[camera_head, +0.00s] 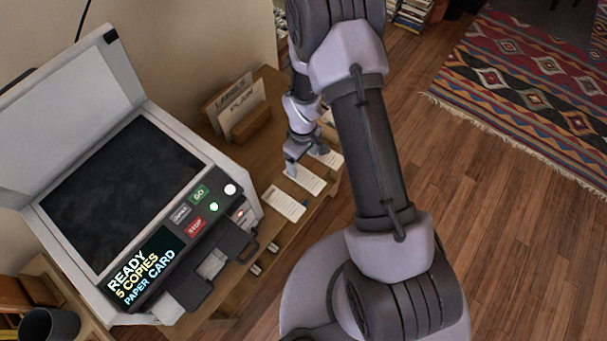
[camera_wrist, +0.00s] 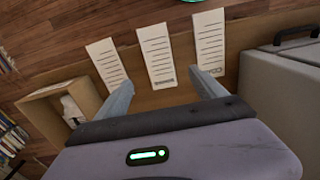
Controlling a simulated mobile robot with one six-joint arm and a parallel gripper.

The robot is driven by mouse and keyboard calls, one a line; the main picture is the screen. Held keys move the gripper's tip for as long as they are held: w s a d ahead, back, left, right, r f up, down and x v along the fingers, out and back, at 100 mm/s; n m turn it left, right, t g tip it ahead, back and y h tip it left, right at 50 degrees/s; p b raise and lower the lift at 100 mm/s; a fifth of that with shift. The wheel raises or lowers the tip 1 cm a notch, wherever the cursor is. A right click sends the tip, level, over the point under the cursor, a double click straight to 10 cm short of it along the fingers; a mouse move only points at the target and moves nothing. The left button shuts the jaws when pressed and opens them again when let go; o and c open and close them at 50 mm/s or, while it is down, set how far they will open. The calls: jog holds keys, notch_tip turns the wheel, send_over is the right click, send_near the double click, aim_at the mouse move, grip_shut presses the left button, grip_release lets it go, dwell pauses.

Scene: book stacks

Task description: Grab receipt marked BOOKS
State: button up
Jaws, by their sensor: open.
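Several white receipts with printed lines lie on the wooden desk top. In the head view a near receipt (camera_head: 284,204) lies beside the copier, a second receipt (camera_head: 306,180) is farther back, and another is partly hidden by my gripper (camera_head: 303,160). In the wrist view there is a left receipt (camera_wrist: 106,64), a middle receipt (camera_wrist: 157,56) and a right receipt (camera_wrist: 209,40). My gripper (camera_wrist: 161,80) is open and empty above the desk, its fingers pointing toward the middle receipt. The print is too small to read, so I cannot tell which is marked BOOKS.
A copier (camera_head: 195,180) with its lid raised stands left of the receipts. In the wrist view a wooden box (camera_wrist: 45,97) is at left. Open wood floor (camera_head: 510,240) and a patterned rug (camera_head: 530,80) lie right.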

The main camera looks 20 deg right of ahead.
send_over(305, 178)
jog(key=f, duration=0.2)
jog(key=f+b, duration=0.1)
jog(key=f, duration=0.1)
jog(key=shift+w+a, duration=0.25)
jog(key=f+b, duration=0.1)
jog(key=f, duration=0.1)
jog(key=f+b, duration=0.1)
jog(key=f, duration=0.2)
jog(key=shift+s+d+f, duration=0.15)
jog(key=shift+s+d, duration=0.05)
jog(key=shift+c, duration=0.2)
jog(key=c, duration=1.4)
jog(key=shift+o, duration=0.2)
jog(key=shift+r, duration=0.3)
